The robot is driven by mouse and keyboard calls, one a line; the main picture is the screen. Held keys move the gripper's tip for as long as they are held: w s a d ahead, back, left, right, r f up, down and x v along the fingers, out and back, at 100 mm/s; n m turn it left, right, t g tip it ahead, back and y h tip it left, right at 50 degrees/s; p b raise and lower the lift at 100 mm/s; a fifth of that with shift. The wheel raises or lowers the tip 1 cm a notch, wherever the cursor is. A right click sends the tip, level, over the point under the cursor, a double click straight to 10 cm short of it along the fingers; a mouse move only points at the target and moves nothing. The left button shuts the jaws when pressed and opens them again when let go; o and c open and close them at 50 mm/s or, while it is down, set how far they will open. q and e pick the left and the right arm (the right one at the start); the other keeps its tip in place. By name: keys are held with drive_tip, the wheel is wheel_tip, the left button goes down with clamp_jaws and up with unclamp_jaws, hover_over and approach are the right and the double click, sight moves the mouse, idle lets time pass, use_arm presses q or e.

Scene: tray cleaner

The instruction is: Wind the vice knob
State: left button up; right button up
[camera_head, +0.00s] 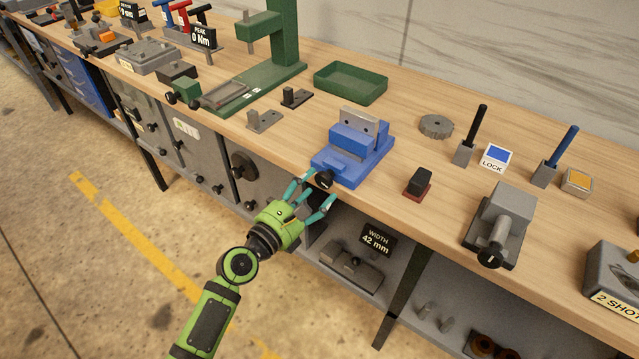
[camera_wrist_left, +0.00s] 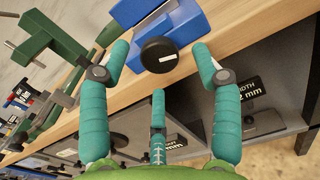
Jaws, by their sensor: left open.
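The blue vice (camera_head: 351,152) stands near the front edge of the wooden workbench, its grey jaws at the back. Its round black knob (camera_head: 324,180) faces the front of the bench. In the left wrist view the knob (camera_wrist_left: 159,54) shows a white mark on its face, with the blue vice body (camera_wrist_left: 180,20) behind it. My left gripper (camera_head: 314,196) is open in front of the knob. Its teal fingers stand around the knob's near side, with one finger to each side and a third below it in the wrist view. I see no finger closed on it. My right gripper is out of view.
A sign reading "WIDTH 42 mm" (camera_head: 376,239) hangs below the bench edge, right of my gripper. A small black and red block (camera_head: 418,183) and a grey vice-like device (camera_head: 498,225) stand to the right. A green tray (camera_head: 351,83) lies behind.

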use_arm(q)
drive_tip(key=shift+x, duration=1.15)
drive_tip(key=shift+c, duration=0.4)
drive_tip(key=c, duration=1.1)
drive_tip(key=shift+o, duration=0.2)
drive_tip(key=shift+m, duration=0.3)
